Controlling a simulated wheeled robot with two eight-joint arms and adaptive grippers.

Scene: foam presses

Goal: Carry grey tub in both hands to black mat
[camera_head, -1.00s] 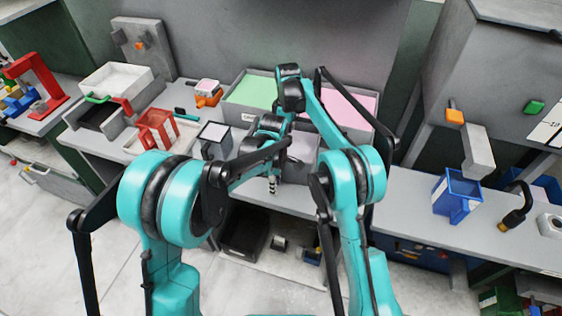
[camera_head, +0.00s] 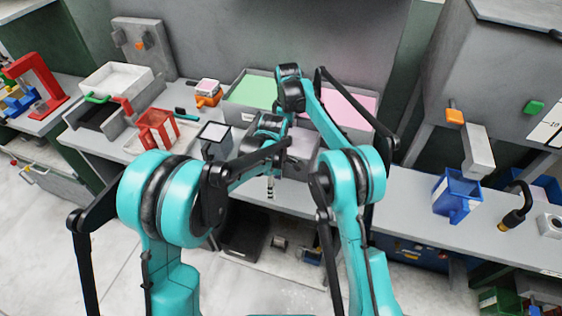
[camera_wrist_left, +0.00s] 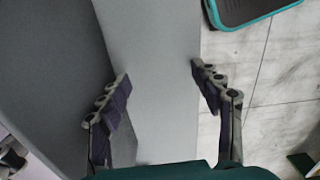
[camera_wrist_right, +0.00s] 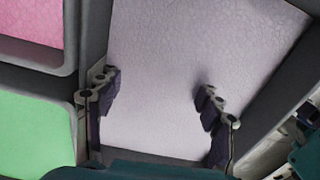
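The grey tub (camera_head: 301,146) stands on the bench in the head view, partly hidden by my arms. The right wrist view shows its wall (camera_wrist_right: 95,30) and a pale lilac sheet (camera_wrist_right: 170,60) inside it. My right gripper (camera_wrist_right: 154,88) is open over the tub, one finger near the wall and one over the sheet. My left gripper (camera_head: 270,187) is by the bench's front edge, in front of the tub. In the left wrist view (camera_wrist_left: 160,78) it is open and empty, pointing down at grey surfaces.
Tubs with green (camera_head: 252,92) and pink (camera_head: 349,107) sheets stand behind the grey tub. A red stand (camera_head: 157,128) is to the left. A blue bin (camera_head: 457,196) is to the right. The bench between the tub and the blue bin is clear.

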